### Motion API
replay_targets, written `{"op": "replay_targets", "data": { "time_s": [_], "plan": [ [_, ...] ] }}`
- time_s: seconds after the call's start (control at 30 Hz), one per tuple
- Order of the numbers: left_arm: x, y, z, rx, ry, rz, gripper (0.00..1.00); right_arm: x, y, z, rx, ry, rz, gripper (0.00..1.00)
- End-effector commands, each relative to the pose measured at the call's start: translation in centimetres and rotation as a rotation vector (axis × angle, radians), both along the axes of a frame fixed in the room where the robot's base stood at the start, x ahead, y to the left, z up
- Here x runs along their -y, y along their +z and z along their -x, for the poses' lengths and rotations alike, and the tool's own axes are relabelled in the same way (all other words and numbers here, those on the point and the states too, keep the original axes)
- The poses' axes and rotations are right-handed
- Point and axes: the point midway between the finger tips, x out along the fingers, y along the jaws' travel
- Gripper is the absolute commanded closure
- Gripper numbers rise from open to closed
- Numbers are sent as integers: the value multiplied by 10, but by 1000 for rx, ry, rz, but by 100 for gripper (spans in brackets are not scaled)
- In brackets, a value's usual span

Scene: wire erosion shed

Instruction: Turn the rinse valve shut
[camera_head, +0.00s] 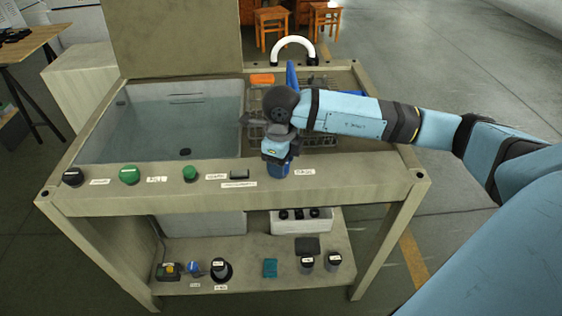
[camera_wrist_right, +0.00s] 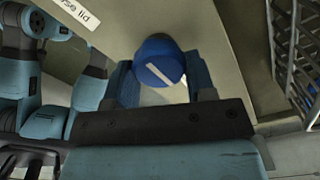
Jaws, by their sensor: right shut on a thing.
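The rinse valve is a round blue knob (camera_wrist_right: 160,60) with a white bar across its face, slanting from upper left to lower right in the right wrist view. In the head view its blue side shows (camera_head: 279,172) on the front ledge of the wash bench, beside a small white label. My right gripper (camera_wrist_right: 161,82) is shut on the knob, one finger on each side. In the head view my right wrist hides most of the knob from above. My left gripper is not clearly seen in either view.
The bench (camera_head: 345,183) has a water-filled basin (camera_head: 170,130) at left and a wire rack (camera_head: 320,138) behind my wrist. Green knobs (camera_head: 129,175) and a black knob (camera_head: 73,177) sit along the ledge. A lower shelf (camera_head: 290,255) holds small parts.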

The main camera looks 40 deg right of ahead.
Motion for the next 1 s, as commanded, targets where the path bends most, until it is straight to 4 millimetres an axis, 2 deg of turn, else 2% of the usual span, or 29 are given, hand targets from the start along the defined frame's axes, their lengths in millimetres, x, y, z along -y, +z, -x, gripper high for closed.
{"op": "replay_targets", "data": {
  "time_s": [0.43,0.47,0.57,0.87,1.0],
  "plan": [
    [-1,-4,1,-7,-2,-4,57,0,0,0,0,-11,0,73],
    [-1,-4,1,-8,-2,-5,57,0,0,0,0,-11,0,47],
    [-2,-5,2,-7,-4,-7,57,0,0,0,0,-11,0,24],
    [-2,-4,2,-6,-5,-8,57,0,2,0,0,-10,0,24],
    [-2,-2,1,-5,-4,-7,57,0,15,-1,3,-10,1,24]
  ]
}}
